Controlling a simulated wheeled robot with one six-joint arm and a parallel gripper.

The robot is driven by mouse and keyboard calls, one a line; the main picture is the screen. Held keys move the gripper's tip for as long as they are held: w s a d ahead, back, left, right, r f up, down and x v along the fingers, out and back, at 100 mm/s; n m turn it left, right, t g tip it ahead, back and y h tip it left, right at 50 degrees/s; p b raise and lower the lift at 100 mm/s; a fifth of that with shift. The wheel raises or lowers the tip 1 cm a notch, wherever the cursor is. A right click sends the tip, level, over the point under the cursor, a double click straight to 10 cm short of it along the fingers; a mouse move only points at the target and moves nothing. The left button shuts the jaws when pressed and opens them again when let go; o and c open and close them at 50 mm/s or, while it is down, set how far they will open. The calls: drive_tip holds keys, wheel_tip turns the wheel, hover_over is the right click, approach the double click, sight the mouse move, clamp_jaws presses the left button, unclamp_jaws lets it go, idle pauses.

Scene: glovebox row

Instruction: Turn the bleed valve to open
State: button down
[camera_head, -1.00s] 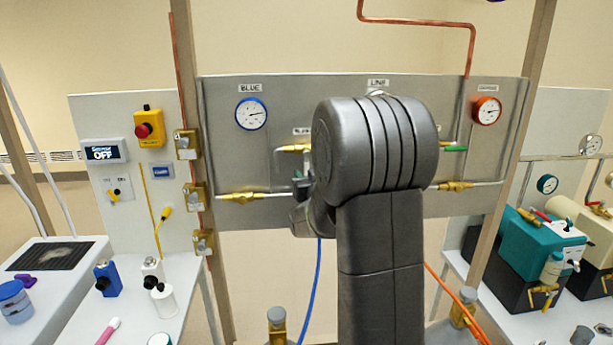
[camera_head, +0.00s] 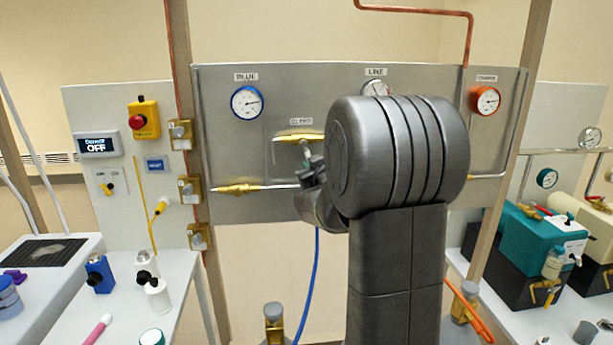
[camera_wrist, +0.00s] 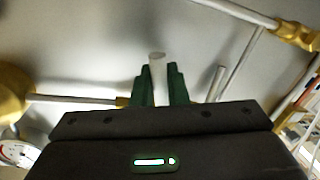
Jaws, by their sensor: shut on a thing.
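The bleed valve (camera_head: 299,137) is a brass fitting on the grey panel, under a small label that seems to read BLEED. A pale lever hangs down from it toward my gripper (camera_head: 312,170). In the wrist view my gripper (camera_wrist: 160,85) has its dark green fingers shut on a pale, upright lever (camera_wrist: 157,66), whose rounded end shows between the fingertips. My forearm hides the middle and right of the panel in the head view.
A blue gauge (camera_head: 247,102) is left of the valve and an orange gauge (camera_head: 485,100) is far right. A brass fitting (camera_head: 238,188) on a pipe sits lower left. A blue hose (camera_head: 311,285) hangs below.

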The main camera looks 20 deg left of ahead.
drive_tip(key=shift+w+d+r+n+h+b, duration=0.35)
drive_tip(key=shift+d+r+n+b, duration=0.2)
drive_tip(key=shift+n, duration=0.65)
drive_tip(key=shift+w+d+r+n+h+b, duration=0.35)
drive_tip(key=shift+n+b, duration=0.25)
drive_tip(key=shift+n, duration=0.6)
drive_tip(key=shift+w+d+r+n+h+b, duration=0.25)
drive_tip(key=shift+d+r+n+b, duration=0.3)
drive_tip(key=shift+n, duration=0.65)
drive_tip(key=c, duration=1.5)
unclamp_jaws()
